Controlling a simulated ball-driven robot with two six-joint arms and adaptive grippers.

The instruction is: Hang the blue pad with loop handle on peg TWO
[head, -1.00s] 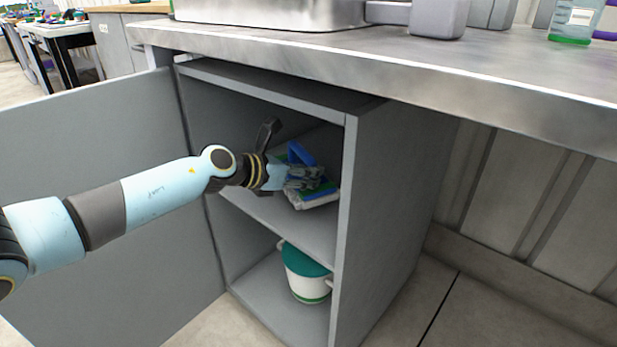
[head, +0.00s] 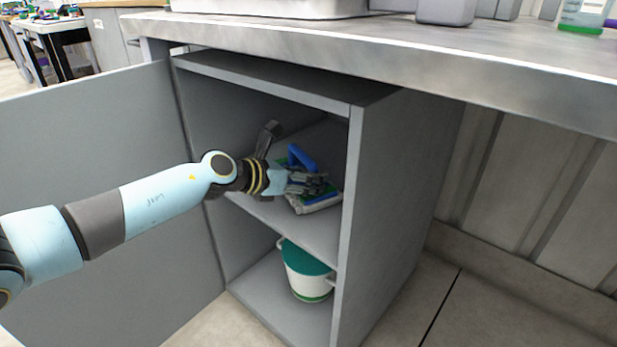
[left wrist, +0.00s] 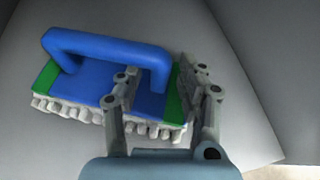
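The blue pad (head: 317,205) lies on the upper shelf of the open grey cabinet. It has a blue loop handle (head: 300,156), green ends and a whitish shaggy underside. In the left wrist view the pad (left wrist: 92,83) shows its loop handle (left wrist: 100,44) standing up. My left gripper (head: 307,182) is inside the cabinet at the pad. In the left wrist view its fingers (left wrist: 163,82) are apart, with the handle's right leg between them and a gap showing beside it. My right gripper and peg TWO are not in view.
A white pot with a teal lid (head: 306,260) stands on the lower shelf. The cabinet's side wall (head: 385,200) is close right of the pad, and the open door (head: 90,150) is at left. A metal counter (head: 430,50) overhangs the cabinet.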

